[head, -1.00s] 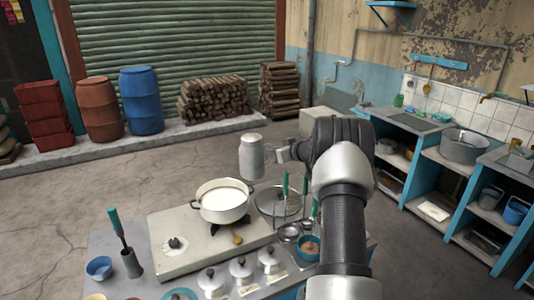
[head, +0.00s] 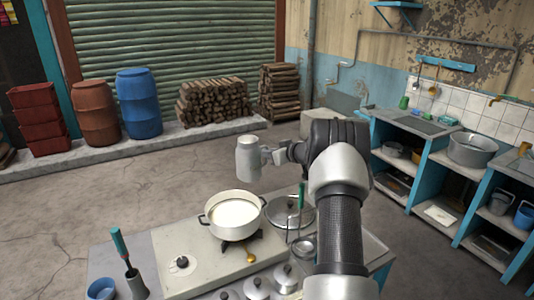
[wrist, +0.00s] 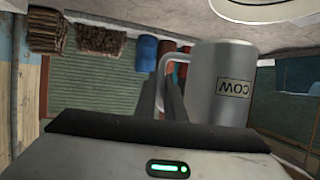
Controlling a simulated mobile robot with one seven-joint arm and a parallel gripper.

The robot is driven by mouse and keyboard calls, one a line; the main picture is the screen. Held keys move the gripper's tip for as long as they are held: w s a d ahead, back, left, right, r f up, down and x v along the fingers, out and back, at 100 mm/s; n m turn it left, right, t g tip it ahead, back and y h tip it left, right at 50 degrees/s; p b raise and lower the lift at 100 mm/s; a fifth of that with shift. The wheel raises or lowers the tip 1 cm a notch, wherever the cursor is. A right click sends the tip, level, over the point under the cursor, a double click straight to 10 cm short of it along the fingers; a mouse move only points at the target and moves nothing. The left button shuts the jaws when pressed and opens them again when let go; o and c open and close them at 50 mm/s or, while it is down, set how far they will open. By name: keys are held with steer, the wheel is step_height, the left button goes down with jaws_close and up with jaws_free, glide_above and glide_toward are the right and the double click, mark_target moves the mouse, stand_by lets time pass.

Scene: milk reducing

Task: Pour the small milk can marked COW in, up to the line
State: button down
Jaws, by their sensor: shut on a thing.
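The small metal milk can (head: 248,158) is held up, about upright, above and behind the pot in the head view. The wrist view shows the can (wrist: 208,75) with a COW label (wrist: 233,89) that appears upside down there. My gripper (head: 272,156) is shut on the can's handle (wrist: 170,82). The white pot (head: 235,232) stands on the stove and holds white milk (head: 234,211). The can is apart from the pot, and no stream of milk shows. I cannot see inside the can or make out a line in the pot.
Several small lidded cans (head: 256,289) stand at the front edge. A green-handled tool (head: 117,244) stands at the left. The air around the held can is clear.

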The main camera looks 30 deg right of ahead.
steer(key=shift+w+f, duration=0.1)
steer(key=shift+f, duration=1.35)
steer(key=shift+w+d+r+n+h, duration=0.1)
steer(key=shift+d+r+n+h, duration=0.25)
steer(key=shift+r, duration=0.3)
steer(key=shift+w+d+r+n+h, duration=0.1)
steer(key=shift+d+r+n+h, duration=0.25)
steer(key=shift+r, duration=0.3)
steer(key=shift+d+r+n+t, duration=0.2)
steer(key=shift+r+n+t, duration=0.1)
steer(key=shift+r+n, duration=0.1)
steer(key=shift+d+r+n, duration=0.1)
steer(key=shift+r+n, duration=0.2)
steer(key=shift+d+r+h, duration=0.1)
steer(key=shift+r+h, duration=0.2)
steer(key=shift+n, duration=0.3)
steer(key=shift+w+f+n+t+h, duration=0.1)
steer(key=shift+f+n+t+h, duration=0.3)
steer(key=shift+f+n+h, duration=0.5)
steer(key=shift+r+n+b, duration=0.2)
steer(key=shift+n+b, duration=0.2)
steer(key=shift+b, duration=0.15)
